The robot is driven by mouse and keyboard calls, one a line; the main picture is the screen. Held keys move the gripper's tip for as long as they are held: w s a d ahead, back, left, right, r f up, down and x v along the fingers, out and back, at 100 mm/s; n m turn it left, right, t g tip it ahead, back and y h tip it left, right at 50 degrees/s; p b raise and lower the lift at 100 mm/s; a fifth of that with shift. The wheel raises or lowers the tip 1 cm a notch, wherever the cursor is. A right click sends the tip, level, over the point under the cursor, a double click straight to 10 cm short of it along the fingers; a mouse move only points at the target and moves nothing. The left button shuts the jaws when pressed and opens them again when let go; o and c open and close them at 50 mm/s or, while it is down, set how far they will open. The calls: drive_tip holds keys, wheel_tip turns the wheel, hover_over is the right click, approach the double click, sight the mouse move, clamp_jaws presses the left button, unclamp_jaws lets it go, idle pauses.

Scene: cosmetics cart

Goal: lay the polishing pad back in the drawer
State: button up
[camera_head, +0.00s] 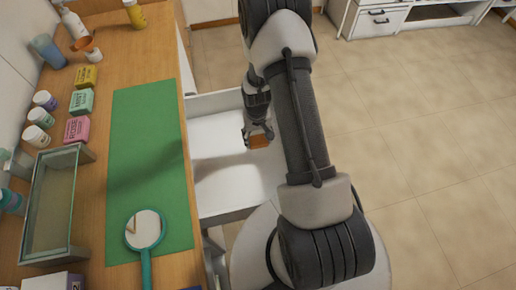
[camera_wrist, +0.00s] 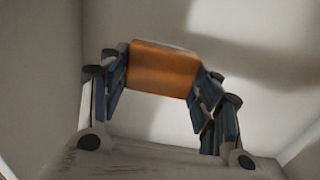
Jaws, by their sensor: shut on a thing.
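The polishing pad is a small orange block (camera_head: 259,141) held in my gripper (camera_head: 257,135) over the open white drawer (camera_head: 222,134). In the wrist view the orange pad (camera_wrist: 163,70) sits between the two fingers of my gripper (camera_wrist: 163,78), which are shut on its sides. White drawer walls and floor surround it there. The gap between the pad and the drawer floor cannot be judged exactly. Part of the pad is hidden by my gripper in the head view.
The wooden cart top (camera_head: 100,100) lies left of the drawer with a green mat (camera_head: 150,150) and a teal hand mirror (camera_head: 145,230). Soap boxes, jars, bottles and a glass-sided box (camera_head: 75,155) stand along its left side. The drawer floor looks otherwise empty.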

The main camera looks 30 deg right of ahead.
sight(258, 151)
drive_tip(key=shift+f+b, duration=0.75)
drive_tip(key=shift+f, duration=2.6)
drive_tip(key=shift+f, duration=0.2)
drive_tip(key=o, duration=1)
